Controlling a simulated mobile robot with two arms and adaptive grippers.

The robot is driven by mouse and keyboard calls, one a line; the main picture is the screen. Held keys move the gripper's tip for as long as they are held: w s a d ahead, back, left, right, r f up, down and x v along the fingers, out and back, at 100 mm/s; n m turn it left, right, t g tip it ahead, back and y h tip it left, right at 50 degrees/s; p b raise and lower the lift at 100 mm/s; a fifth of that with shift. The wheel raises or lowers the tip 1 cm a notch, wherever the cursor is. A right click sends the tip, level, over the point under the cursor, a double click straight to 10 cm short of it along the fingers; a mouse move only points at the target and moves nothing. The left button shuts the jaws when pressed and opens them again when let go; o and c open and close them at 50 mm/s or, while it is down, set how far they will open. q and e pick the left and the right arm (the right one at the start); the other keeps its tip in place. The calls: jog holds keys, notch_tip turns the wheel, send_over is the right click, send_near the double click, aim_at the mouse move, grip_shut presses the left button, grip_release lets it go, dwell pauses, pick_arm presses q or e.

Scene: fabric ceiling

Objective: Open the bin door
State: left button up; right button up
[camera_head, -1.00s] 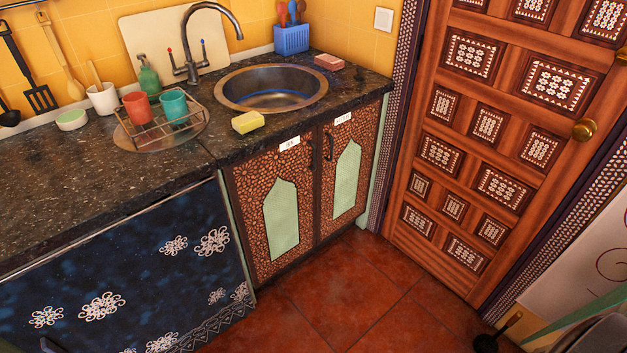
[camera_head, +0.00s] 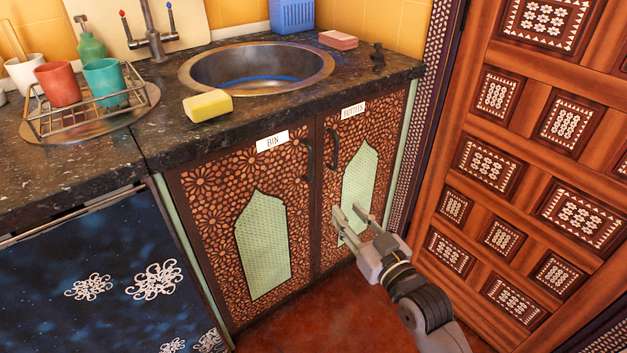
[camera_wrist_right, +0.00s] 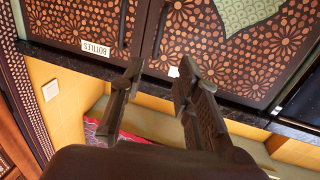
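The bin door (camera_head: 215,214) is the left cabinet door under the sink, carved brown with a pale green arched panel and a BIN label (camera_head: 272,141). It is shut. Its dark handle (camera_head: 307,163) is near its right edge. The bottles door (camera_head: 381,140) beside it, with a BOTTLES label (camera_head: 353,110), is also shut. My right gripper (camera_head: 347,211) is open and empty, in front of the bottles door, below and right of the bin handle. The right wrist view, upside down, shows the open fingers (camera_wrist_right: 158,68) and the bin handle (camera_wrist_right: 160,28). My left gripper is not in view.
The dark counter (camera_head: 150,125) juts above the doors, holding a sink (camera_head: 262,66), a yellow sponge (camera_head: 207,106) and a dish rack (camera_head: 60,127) with cups. A wooden door (camera_head: 505,150) stands at right. Red floor tiles (camera_head: 290,325) are clear in front of the cabinet.

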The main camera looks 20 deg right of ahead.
send_near(312, 166)
jog(key=w, duration=0.2)
jog(key=w+b, duration=0.1)
jog(key=w, duration=0.2)
jog(key=w+a+b, duration=0.1)
jog(key=w, duration=0.2)
jog(key=shift+a+f, duration=0.15)
jog(key=shift+w+a+b, duration=0.1)
jog(key=shift+w+b, duration=0.2)
jog(key=shift+w, duration=0.25)
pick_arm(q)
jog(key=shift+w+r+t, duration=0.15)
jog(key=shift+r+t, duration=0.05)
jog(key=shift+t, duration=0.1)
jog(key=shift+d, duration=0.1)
pick_arm(e)
jog(key=shift+c, duration=0.2)
grip_shut()
